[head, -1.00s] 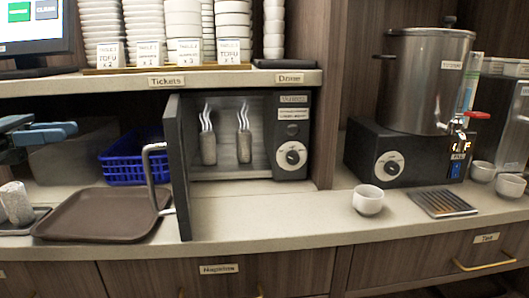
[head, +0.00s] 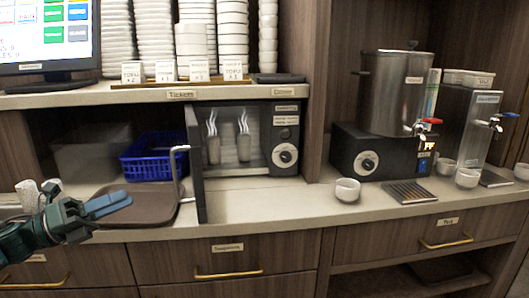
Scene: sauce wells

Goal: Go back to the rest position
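My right gripper is not in view.
The microwave (head: 285,140) stands open, its dark door (head: 195,165) swung toward me, with two steaming cups (head: 244,147) inside. A blue basket (head: 153,158) is behind the tray. A white cup (head: 347,190) stands on the counter (head: 265,197). Drawers (head: 227,268) are below.

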